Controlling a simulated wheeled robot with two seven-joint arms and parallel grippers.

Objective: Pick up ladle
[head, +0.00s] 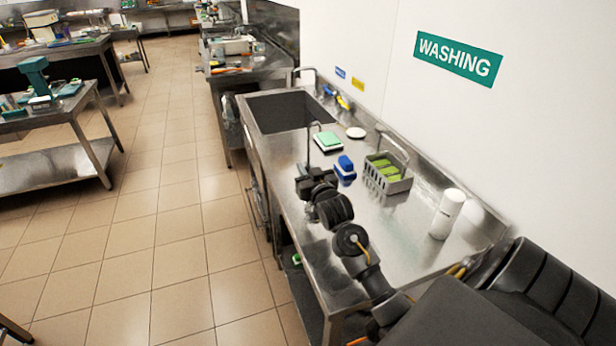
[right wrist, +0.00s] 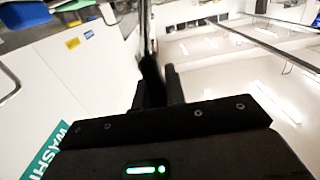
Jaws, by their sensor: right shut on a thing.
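My right gripper (head: 310,174) is above the steel washing counter (head: 390,222), its arm coming in from the bottom right. It is shut on a thin metal rod, the ladle (head: 308,148), which stands upright above the fingers with a small bend at its top. In the right wrist view the ladle (right wrist: 147,28) shows as a thin upright shaft running up from between the dark fingers (right wrist: 158,85). I cannot make out its bowl. My left gripper is not in view.
The sink (head: 290,110) lies beyond the gripper. A green-topped item (head: 327,140), a blue item (head: 345,165), a grey basket (head: 388,178) with green contents and a white bottle (head: 447,215) stand on the counter. The wall (head: 440,110) bounds it at right.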

